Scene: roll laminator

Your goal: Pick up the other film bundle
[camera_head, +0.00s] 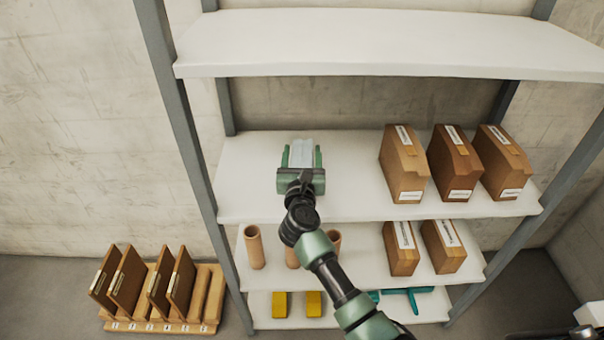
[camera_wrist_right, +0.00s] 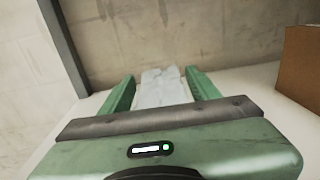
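A pale, whitish film bundle (camera_head: 301,152) lies at the left part of the middle shelf (camera_head: 350,165). My right gripper (camera_head: 301,157) reaches in over the shelf, with one green finger on each side of the bundle. The bundle also shows in the right wrist view (camera_wrist_right: 162,88), between the two fingertips (camera_wrist_right: 160,84). The fingers are spread, with a narrow gap seen on each side of the bundle. The bundle's near end is hidden behind the gripper body. My left gripper is not in view.
Several brown boxes (camera_head: 402,165) stand right of the gripper on the same shelf. The top shelf (camera_head: 390,40) overhangs above. Below are cardboard tubes (camera_head: 254,247), more boxes (camera_head: 400,248) and yellow blocks (camera_head: 280,304). A wooden rack (camera_head: 160,326) with brown boards stands on the floor at left.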

